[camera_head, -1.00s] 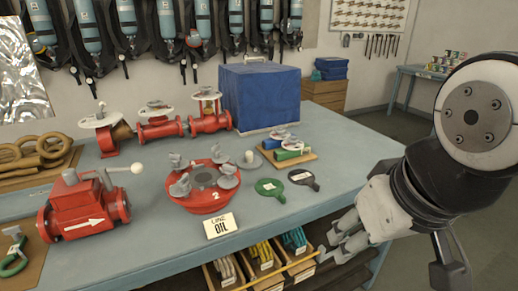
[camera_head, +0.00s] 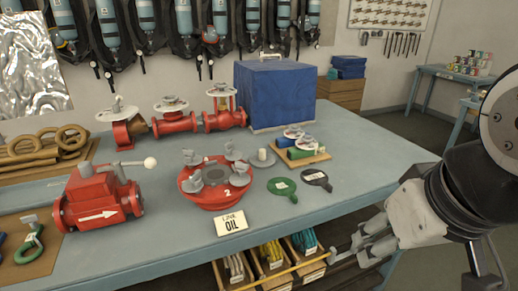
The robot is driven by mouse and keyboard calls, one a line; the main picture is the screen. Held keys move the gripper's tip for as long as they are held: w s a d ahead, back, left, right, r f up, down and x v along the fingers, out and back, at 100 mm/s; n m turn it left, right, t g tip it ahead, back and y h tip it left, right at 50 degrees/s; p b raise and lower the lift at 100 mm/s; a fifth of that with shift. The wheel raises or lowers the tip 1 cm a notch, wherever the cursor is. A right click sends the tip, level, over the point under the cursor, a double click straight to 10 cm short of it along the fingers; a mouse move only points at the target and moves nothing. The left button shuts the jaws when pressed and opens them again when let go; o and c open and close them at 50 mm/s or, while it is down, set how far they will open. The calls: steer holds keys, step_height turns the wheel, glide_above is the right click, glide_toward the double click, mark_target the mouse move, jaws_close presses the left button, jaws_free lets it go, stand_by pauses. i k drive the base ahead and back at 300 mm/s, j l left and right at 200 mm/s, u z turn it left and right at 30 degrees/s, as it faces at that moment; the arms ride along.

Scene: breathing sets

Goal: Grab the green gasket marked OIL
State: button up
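A green paddle-shaped gasket (camera_head: 283,188) with a small pale label lies flat on the blue-grey bench, right of a red round flange (camera_head: 210,193). The label's writing is too small to read. A dark grey paddle-shaped gasket (camera_head: 316,180) with a similar label lies just right of it. My gripper (camera_head: 345,252) is at the lower right, off the bench's front edge, apart from both gaskets. Its fingers look spread and hold nothing that I can see.
A red valve (camera_head: 100,200) stands at left, beside a board with a green ring (camera_head: 28,245). A wooden tray (camera_head: 300,158) with coloured rolls and a blue box (camera_head: 272,95) stand behind the gaskets. Bins (camera_head: 270,262) sit below the front edge.

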mark_target(278, 186)
steer(key=i+j+z, duration=0.1)
steer(key=i+z, duration=0.25)
steer(key=i+j+z, duration=0.1)
steer(key=z, duration=0.25)
steer(key=i+j+z, duration=0.35)
steer(key=k+l, duration=0.1)
